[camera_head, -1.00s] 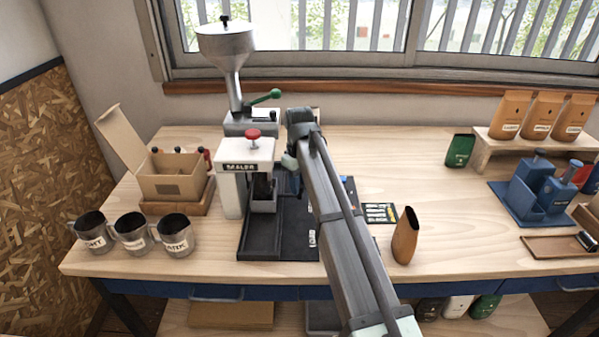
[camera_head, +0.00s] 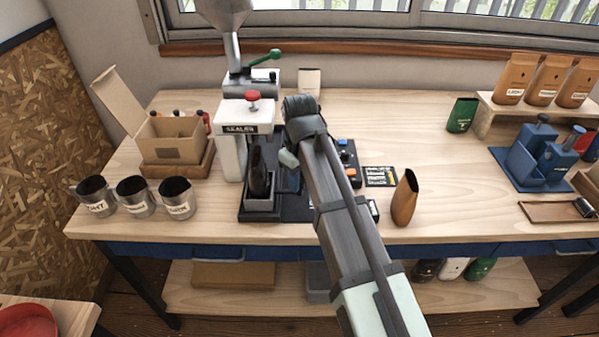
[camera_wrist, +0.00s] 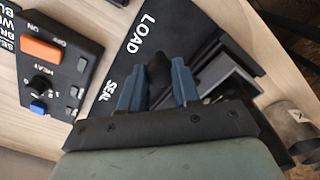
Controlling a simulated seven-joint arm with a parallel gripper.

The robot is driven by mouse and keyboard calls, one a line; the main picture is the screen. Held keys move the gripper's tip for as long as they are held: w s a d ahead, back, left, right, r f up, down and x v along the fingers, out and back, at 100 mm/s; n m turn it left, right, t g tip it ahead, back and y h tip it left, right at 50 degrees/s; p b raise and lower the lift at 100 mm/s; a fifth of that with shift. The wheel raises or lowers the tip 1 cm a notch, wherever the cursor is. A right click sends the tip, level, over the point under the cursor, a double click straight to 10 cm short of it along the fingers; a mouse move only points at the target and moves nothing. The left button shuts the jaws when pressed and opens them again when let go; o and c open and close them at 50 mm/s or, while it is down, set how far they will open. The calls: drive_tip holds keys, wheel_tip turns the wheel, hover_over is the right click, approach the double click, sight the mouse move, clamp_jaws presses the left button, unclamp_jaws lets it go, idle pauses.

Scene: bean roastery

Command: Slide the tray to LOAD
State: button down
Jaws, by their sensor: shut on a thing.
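The grey tray (camera_head: 262,204) sits near the front end of the black sealer base (camera_head: 290,214), with a dark upright bag (camera_head: 258,172) in it. In the wrist view the tray (camera_wrist: 232,72) is to the right of my fingers, beside the white LOAD lettering (camera_wrist: 142,34). The SEAL lettering (camera_wrist: 107,88) is lower left. My gripper (camera_wrist: 158,88) has its blue fingers closed on a dark upright piece, the tray's handle, between them. In the head view my gripper (camera_head: 290,158) is at the tray's right, partly hidden by my arm.
The white sealer (camera_head: 231,155) with its red knob stands behind the tray. A control box (camera_head: 347,150) with an orange switch is to the right. An orange-brown bag (camera_head: 404,198) stands right of my arm. Several metal cups (camera_head: 135,197) stand at left.

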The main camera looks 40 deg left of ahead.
drive_tip(key=shift+s+d, duration=0.2)
drive_tip(key=shift+d, duration=0.05)
drive_tip(key=c, duration=0.8)
unclamp_jaws()
drive_tip(key=shift+w+a+r, duration=0.1)
drive_tip(key=shift+r, duration=0.5)
wheel_tip(320, 180, up, 13)
drive_tip(key=shift+f, duration=0.15)
